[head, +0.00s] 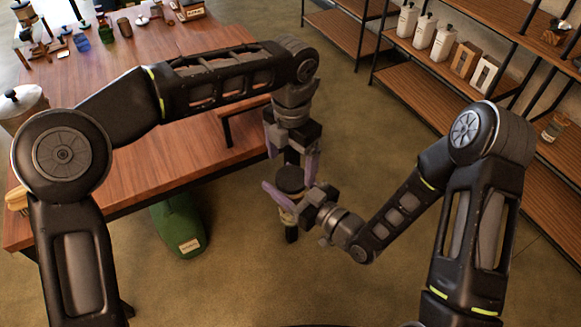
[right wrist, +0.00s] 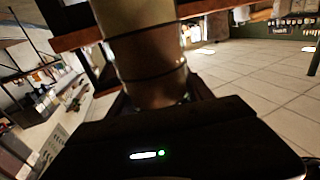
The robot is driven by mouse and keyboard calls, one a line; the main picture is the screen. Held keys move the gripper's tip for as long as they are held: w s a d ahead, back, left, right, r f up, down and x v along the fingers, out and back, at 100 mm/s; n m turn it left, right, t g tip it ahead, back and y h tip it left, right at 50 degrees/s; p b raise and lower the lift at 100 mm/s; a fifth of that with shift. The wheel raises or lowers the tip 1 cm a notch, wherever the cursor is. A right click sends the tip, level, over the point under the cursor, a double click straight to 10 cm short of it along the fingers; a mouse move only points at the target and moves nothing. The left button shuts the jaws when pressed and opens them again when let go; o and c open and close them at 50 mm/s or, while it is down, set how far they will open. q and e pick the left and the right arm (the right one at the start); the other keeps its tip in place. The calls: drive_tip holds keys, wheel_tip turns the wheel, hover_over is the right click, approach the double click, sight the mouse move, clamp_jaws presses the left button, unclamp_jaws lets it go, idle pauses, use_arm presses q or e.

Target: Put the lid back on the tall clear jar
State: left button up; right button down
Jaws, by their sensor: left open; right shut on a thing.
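My right gripper (head: 293,199) is shut on the jar (head: 288,210), holding it in the air off the table's right end. In the right wrist view, the jar (right wrist: 147,52) is a see-through brownish cylinder with thin dark bands, filling the space between the fingers. A round black lid (head: 290,179) shows at the jar's top in the head view; whether it is fully seated cannot be told. My left gripper (head: 292,163) points down just above the lid, open, its purple fingers on either side. The jar's lower part is mostly hidden by the right gripper.
The wooden table (head: 150,190) holds small items at its far end and a lidded canister (head: 22,104) at left. A green bag (head: 180,228) stands on the floor. Shelves with white bottles (head: 445,42) stand at right. The floor between is clear.

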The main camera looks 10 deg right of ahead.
use_arm(q)
drive_tip(key=shift+r, duration=0.25)
drive_tip(key=shift+c, duration=0.4)
drive_tip(key=shift+d, duration=0.1)
